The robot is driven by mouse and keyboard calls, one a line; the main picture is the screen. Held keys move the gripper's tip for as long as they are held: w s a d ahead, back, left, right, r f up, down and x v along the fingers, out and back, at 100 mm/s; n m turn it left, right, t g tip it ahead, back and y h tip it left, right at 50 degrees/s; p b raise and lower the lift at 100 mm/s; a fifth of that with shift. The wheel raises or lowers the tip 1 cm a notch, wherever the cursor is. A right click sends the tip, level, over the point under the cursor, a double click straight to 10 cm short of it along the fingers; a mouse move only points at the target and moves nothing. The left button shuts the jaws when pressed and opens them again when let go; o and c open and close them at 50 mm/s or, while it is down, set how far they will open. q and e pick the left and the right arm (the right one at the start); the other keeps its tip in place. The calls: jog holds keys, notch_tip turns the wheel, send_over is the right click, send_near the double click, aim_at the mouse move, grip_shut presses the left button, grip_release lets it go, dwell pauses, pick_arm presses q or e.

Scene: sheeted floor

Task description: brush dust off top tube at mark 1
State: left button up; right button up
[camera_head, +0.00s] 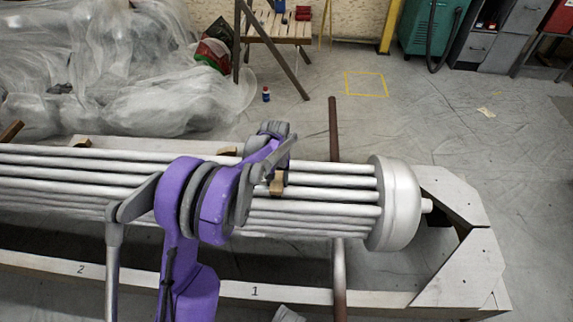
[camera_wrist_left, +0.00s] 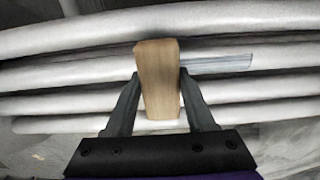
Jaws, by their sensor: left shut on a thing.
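A bundle of pale grey tubes (camera_head: 335,195) runs across the head view into a rounded metal end cap (camera_head: 400,203). The mark 1 (camera_head: 254,291) is on the white front rail. My left gripper (camera_head: 276,180) is over the tubes, a little right of mark 1. It is shut on the brush's wooden handle (camera_wrist_left: 158,80), which stands between its fingers in the wrist view. A thin grey strip (camera_wrist_left: 215,64) extends right from the handle along a tube; I cannot tell whether it is bristles or dust. My right gripper is not clearly seen.
The white frame (camera_head: 455,195) surrounds the cap end. Plastic sheeting (camera_head: 100,60) covers things at back left. A wooden table (camera_head: 278,27) stands behind. Floor at the right is mostly clear.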

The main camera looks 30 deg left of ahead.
pick_arm(q)
jog(key=shift+w+d, duration=0.2)
jog(key=shift+d, duration=0.15)
jog(key=shift+w+d+r, duration=0.15)
jog(key=shift+d, duration=0.15)
notch_tip(320, 180, up, 3)
jog(key=shift+a+r+p, duration=0.1)
jog(key=shift+p, duration=0.65)
jog(key=shift+r, duration=0.3)
jog(key=shift+r+p, duration=1.55)
jog(key=shift+r, duration=0.65)
pick_arm(e)
jog(key=shift+w+d+r, duration=0.1)
jog(key=shift+w+r, duration=0.1)
jog(key=shift+r, duration=1.15)
jog(key=shift+w+r, duration=0.2)
jog(key=shift+r, duration=1.15)
